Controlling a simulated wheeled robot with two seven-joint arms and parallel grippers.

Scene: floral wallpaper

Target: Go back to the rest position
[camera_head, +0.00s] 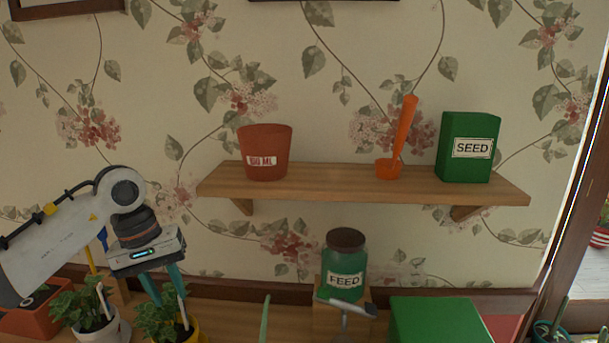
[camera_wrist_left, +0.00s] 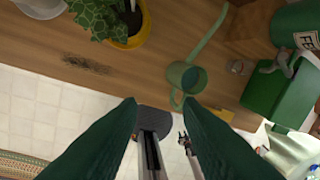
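My left gripper (camera_head: 172,300) hangs at the left over the potted plants, its teal fingers pointing down. In the left wrist view its two dark green fingers (camera_wrist_left: 160,103) are spread apart with nothing between them. Its fingertips overlap the plant in the yellow pot (camera_head: 192,334) in the head view; I cannot tell whether they touch. That pot also shows at the top of the left wrist view (camera_wrist_left: 130,38), off to the side of the fingers. My right gripper is in neither view.
A wall shelf (camera_head: 335,187) holds a terracotta pot (camera_head: 265,155), an orange trowel (camera_head: 402,135) and a green seed box (camera_head: 468,148). Below are a feed jar (camera_head: 345,264), a green box (camera_head: 437,320) and a green watering can (camera_wrist_left: 187,77) on the wooden table (camera_wrist_left: 155,60).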

